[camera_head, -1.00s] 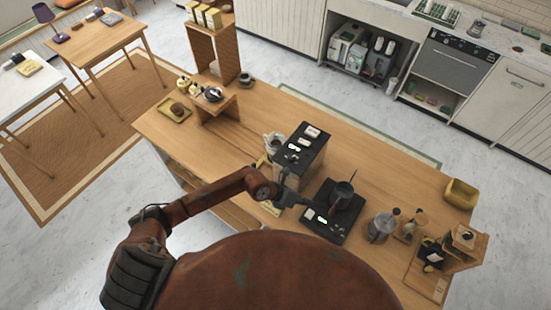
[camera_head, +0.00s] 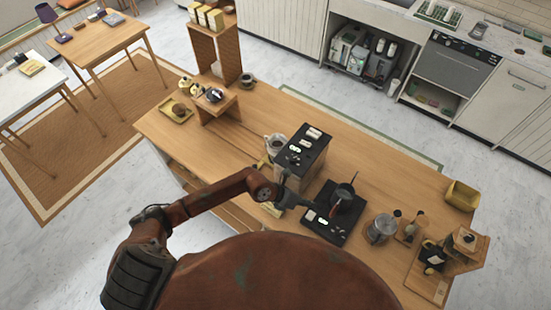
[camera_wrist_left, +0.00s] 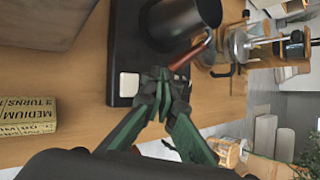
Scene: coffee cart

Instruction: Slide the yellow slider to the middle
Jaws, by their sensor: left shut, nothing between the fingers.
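A small yellow piece (camera_head: 263,162) shows in the head view, left of the black machine (camera_head: 303,148). It may be the yellow slider, but it is too small to be sure. My left gripper (camera_head: 308,205) is shut and empty, in front of the machine at the left edge of a black plate (camera_head: 324,229). It is well to the right of the yellow piece. In the left wrist view, its closed fingertips (camera_wrist_left: 162,75) are over the edge of the plate (camera_wrist_left: 122,50), close to a white button (camera_wrist_left: 129,85). No yellow slider is recognisable there. My right gripper is not in view.
A dark pot (camera_head: 342,197) with a handle stands on the plate. A pale yellow printed box (camera_wrist_left: 28,117) is left of the gripper. The counter's left middle is mostly clear.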

